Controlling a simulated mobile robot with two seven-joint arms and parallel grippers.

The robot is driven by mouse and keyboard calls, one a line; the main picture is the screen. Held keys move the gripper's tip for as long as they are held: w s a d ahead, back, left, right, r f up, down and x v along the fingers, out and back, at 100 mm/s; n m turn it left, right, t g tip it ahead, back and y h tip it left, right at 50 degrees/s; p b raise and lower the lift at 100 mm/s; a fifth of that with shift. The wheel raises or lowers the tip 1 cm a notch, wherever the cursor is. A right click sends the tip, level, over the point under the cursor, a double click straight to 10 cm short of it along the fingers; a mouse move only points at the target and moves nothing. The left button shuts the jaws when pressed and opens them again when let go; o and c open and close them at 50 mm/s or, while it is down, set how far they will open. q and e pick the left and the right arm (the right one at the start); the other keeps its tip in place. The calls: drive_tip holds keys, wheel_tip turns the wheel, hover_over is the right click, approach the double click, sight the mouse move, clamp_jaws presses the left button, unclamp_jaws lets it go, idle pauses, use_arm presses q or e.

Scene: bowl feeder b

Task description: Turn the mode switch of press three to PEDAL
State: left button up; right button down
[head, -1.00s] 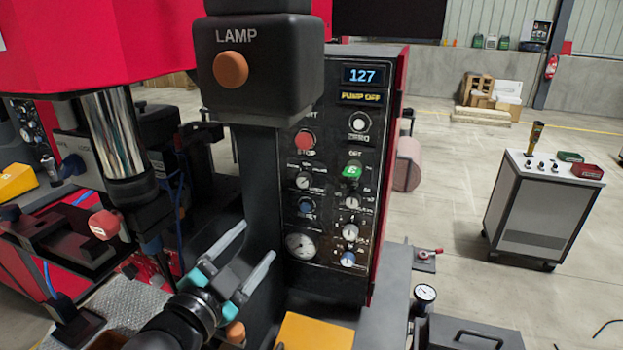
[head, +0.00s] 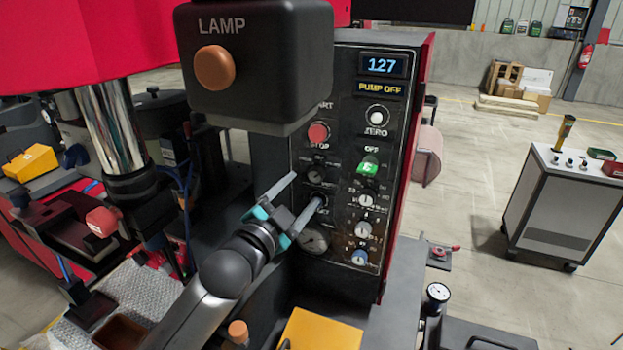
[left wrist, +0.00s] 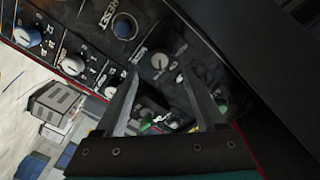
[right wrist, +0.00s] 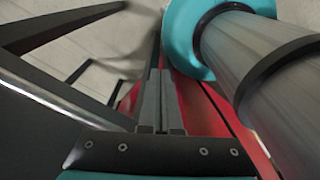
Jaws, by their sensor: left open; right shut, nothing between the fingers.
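The press's dark control panel (head: 345,240) faces me in the head view. A small round knob with lettering around it (head: 316,172), apparently the mode switch, sits below the red STOP button. It also shows in the left wrist view as a grey knob (left wrist: 161,61); its setting is too small to read. My left gripper (head: 307,188) is open in front of this knob and the RESET button, its fingers pointing at the panel. In the left wrist view the open fingers (left wrist: 157,75) lie either side of the knob. My right gripper (right wrist: 159,72) is shut and empty.
The LAMP box (head: 255,65) overhangs the panel's upper left. A green switch (head: 368,166) and several knobs line the panel's right column. A yellow box (head: 318,330) lies below. A grey cabinet (head: 560,205) stands apart at right.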

sight(315, 177)
use_arm(q)
drive_tip(key=shift+x, duration=3)
clamp_jaws()
